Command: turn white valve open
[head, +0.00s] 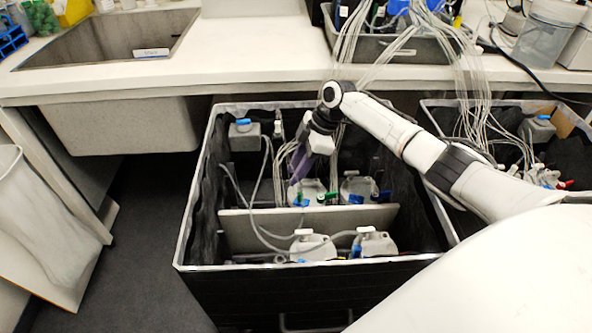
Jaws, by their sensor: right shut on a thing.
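My right gripper (296,178) reaches down from the right into a black-lined box (187,236). Its purple fingers are shut at the top of the back-left container (311,186), where the white valve is; the fingers hide the valve, so its angle cannot be told. Similar pale containers stand at the back right (357,187), front left (314,248) and front right (376,244), with white valve tops. Small green and blue fittings show beside the back containers. My left gripper is not in view.
A pale divider (250,232) crosses the box, and grey tubes loop over it. A second box (430,103) with tubing stands to the right. The counter (265,50) with a sink (110,35) runs behind. Bare floor lies left of the box.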

